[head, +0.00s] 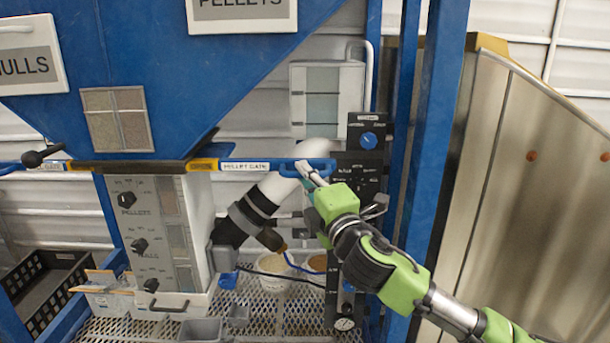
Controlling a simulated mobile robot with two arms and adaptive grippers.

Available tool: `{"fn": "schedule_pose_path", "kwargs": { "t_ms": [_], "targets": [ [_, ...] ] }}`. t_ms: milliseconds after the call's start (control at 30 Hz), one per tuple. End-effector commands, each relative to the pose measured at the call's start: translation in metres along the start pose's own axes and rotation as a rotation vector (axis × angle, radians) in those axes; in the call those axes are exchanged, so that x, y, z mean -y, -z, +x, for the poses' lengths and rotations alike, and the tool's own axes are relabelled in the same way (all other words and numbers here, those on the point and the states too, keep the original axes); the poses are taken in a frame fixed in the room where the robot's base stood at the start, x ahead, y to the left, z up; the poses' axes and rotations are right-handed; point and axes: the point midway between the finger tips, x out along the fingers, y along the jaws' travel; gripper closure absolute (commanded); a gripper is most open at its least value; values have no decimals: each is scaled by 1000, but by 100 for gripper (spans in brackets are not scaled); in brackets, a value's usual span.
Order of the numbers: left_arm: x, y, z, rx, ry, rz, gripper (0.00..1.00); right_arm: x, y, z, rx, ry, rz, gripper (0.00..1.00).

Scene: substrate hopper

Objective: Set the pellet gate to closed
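The pellet gate (245,167) is a flat bar under the blue hopper, with a white label reading PELLET GATE. The bar ends at the right in a blue loop handle (289,163). My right gripper (308,172) comes from the lower right, and its grey fingertips are at the right part of this handle. The fingers overlap the handle, so I cannot tell whether they are closed on it. My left gripper is not in view.
A black control panel (368,141) with a blue knob stands right behind the handle, next to a blue post (432,130). A sloped white and black pipe (262,203) runs below the bar. A second bar with a black knob (36,158) is at the left. Tubs (272,276) stand below.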

Motion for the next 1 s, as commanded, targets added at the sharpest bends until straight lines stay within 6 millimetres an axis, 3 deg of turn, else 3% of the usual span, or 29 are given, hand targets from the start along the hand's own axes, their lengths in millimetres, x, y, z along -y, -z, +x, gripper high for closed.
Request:
{"fn": "schedule_pose_path", "kwargs": {
  "t_ms": [167, 600, 967, 1000],
  "targets": [
    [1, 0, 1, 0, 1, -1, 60, 1, 4, 2, -1, 1, 1, 100],
    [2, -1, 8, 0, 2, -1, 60, 1, 66, 27, -2, 0, 1, 100],
    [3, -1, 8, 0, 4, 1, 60, 0, 71, 28, -5, 0, 1, 100],
    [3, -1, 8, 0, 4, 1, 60, 0, 71, 28, -5, -1, 1, 85]
  ]
}}
